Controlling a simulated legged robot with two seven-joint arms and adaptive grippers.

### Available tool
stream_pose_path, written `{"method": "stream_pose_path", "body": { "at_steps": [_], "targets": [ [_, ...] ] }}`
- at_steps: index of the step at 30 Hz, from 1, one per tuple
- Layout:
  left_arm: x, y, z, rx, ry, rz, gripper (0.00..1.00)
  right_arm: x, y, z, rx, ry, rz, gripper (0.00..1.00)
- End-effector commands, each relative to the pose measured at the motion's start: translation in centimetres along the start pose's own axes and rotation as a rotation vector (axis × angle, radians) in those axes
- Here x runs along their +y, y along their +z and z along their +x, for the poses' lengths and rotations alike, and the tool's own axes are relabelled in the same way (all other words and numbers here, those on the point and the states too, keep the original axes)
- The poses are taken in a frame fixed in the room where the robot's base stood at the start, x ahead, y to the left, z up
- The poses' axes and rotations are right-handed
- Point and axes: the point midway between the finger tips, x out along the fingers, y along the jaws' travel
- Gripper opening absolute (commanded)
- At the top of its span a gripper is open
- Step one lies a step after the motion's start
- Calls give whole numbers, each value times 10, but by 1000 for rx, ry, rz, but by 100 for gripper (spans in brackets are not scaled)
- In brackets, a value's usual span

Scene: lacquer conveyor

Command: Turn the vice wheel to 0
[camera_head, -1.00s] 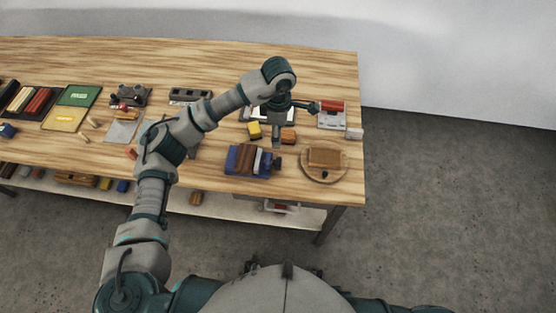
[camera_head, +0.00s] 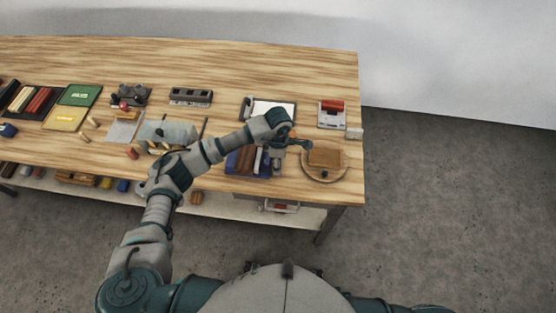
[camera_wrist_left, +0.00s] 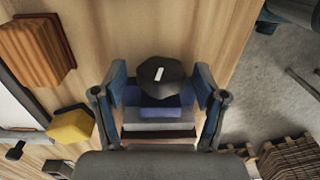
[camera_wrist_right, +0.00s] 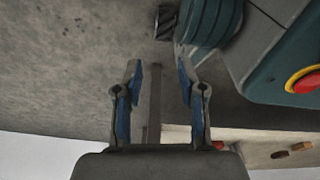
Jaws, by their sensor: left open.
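The vice (camera_head: 236,162) is blue with brown and pale blocks in its jaws, near the table's front edge. My left forearm and hand partly cover it in the head view. Its dark wheel (camera_wrist_left: 160,76), with a white mark on its face, shows in the left wrist view in front of the blue vice body (camera_wrist_left: 152,115). My left gripper (camera_wrist_left: 161,84) is open, with one finger on each side of the wheel. A gap shows between the fingers and the wheel; contact is not visible. My right gripper (camera_wrist_right: 159,85) is open and empty, away from the table.
A round wooden board (camera_head: 340,175) with a brown block lies right of the vice. A yellow block (camera_wrist_left: 71,126) and an orange-brown block (camera_wrist_left: 30,52) lie near the left hand. A red-topped grey device (camera_head: 331,115) stands at the back right. The table's right edge is close.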

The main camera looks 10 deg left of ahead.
Motion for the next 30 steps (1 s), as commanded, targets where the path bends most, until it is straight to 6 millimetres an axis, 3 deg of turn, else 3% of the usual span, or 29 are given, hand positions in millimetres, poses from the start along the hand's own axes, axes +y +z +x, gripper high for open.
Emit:
{"method": "stream_pose_path", "body": {
  "at_steps": [4,9,12,21,30],
  "targets": [
    [0,0,0,0,0,0,72,0,0,0,0,0,0,40],
    [0,0,0,0,0,0,29,0,0,0,0,0,0,40],
    [0,0,0,0,0,0,11,0,0,0,0,0,0,40],
    [0,0,0,0,38,1,11,0,1,2,-8,0,1,40],
    [-1,-1,3,0,222,2,11,0,-39,-18,22,0,10,40]
  ]
}}
